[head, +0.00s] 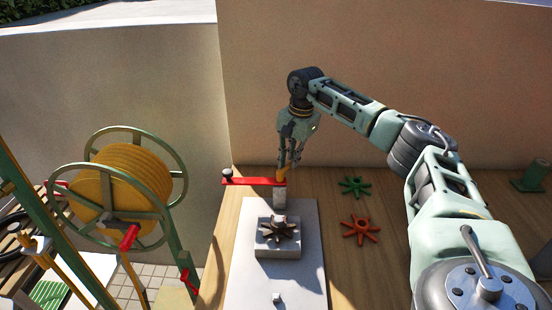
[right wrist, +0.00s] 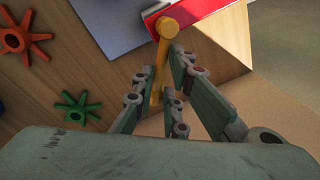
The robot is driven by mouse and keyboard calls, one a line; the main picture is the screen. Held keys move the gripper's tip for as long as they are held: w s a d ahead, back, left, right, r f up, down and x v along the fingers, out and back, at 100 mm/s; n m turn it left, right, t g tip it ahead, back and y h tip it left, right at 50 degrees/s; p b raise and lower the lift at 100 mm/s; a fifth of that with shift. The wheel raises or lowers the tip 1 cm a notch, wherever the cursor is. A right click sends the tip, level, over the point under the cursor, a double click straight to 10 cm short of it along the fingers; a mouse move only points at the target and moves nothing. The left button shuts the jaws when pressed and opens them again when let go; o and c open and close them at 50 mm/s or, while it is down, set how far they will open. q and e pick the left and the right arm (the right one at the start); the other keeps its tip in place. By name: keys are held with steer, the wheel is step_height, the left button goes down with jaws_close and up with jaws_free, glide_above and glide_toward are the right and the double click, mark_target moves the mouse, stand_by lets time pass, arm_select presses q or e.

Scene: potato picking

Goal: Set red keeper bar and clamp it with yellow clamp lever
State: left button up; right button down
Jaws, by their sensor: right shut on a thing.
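The red keeper bar (head: 248,181) lies level in the head view, with a black knob (head: 227,174) at its left end. Its right end is at the top of a grey post (head: 279,198). The yellow clamp lever (head: 281,174) stands at that right end. In the right wrist view the lever (right wrist: 168,28) has a round end next to the red bar (right wrist: 153,14), and its shaft runs between my fingers. My right gripper (head: 291,163) is shut on the lever; its fingers also show in the right wrist view (right wrist: 165,85). My left gripper is not in view.
A dark star wheel (head: 279,232) sits in a grey block (head: 277,251) on a white plate (head: 305,275). Green (head: 355,187) and orange (head: 360,230) star wheels lie on the wooden table (head: 365,270). A yellow reel (head: 122,185) stands left. A wall rises behind the table.

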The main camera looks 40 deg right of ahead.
steer(key=shift+w+a+r, duration=0.1)
steer(key=shift+w, duration=0.05)
stand_by(0.4)
steer(key=c, duration=1.9)
jaws_free()
step_height(320, 180, up, 12)
steer(key=s, duration=0.1)
steer(key=shift+s+d, duration=0.25)
steer(key=shift+s, duration=0.05)
